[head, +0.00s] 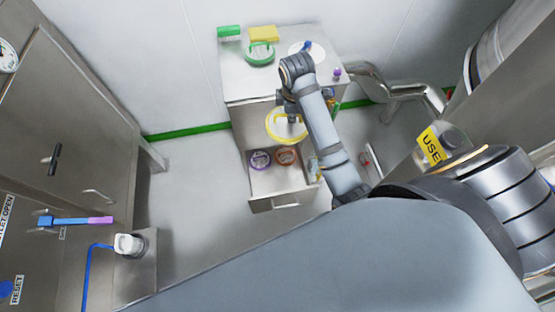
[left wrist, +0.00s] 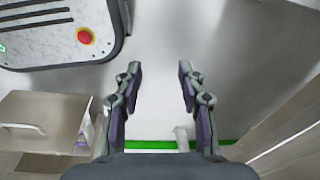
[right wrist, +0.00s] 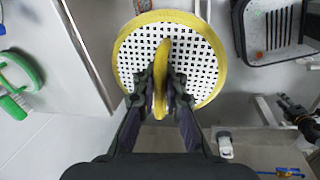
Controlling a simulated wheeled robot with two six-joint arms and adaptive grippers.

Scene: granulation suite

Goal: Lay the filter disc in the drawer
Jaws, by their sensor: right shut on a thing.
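The filter disc is a white perforated disc with a yellow rim and yellow handle. It shows in the right wrist view (right wrist: 203,62) and in the head view (head: 270,125). My right gripper (right wrist: 160,88) is shut on its handle; it also shows in the head view (head: 291,110). The disc hangs over the back part of the open drawer (head: 290,202), apart from its floor as far as I can tell. A purple-rimmed disc (head: 260,160) and an orange-brown one (head: 286,157) lie in the drawer. My left gripper (left wrist: 160,82) is open and empty in the left wrist view.
The cabinet top (head: 240,82) above the drawer carries a green-rimmed disc (head: 259,53), a green brush (head: 229,32), a yellow block (head: 264,33) and a white disc (head: 316,50). Steel piping (head: 388,90) stands to the right. The floor left of the drawer is clear.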

